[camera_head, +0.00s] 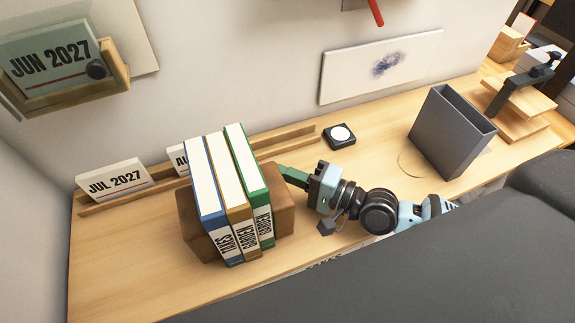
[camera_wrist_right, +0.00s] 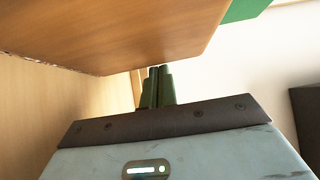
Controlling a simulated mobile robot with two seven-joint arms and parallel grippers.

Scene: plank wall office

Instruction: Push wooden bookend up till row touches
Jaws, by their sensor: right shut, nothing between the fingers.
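Three upright books stand in a row in the head view: a blue one (camera_head: 208,207), a brown one (camera_head: 239,212) and a green one (camera_head: 262,206). A brown wooden bookend (camera_head: 283,208) stands at the row's right end, close against the green book; I cannot tell whether they touch. Another wooden bookend (camera_head: 193,229) is at the left end. My right gripper (camera_head: 284,173) is shut and empty, its green fingertips at the right bookend's far right edge. In the wrist view the shut fingers (camera_wrist_right: 158,88) are beneath the bookend's wooden face (camera_wrist_right: 125,30); contact is unclear. My left gripper is out of view.
A wooden rail (camera_head: 295,134) with calendar cards (camera_head: 116,181) runs behind the books. A small black square item with a white disc (camera_head: 340,136) lies behind my right arm. A grey open box (camera_head: 450,135) stands farther right. Bare desk (camera_head: 125,265) is free at front left.

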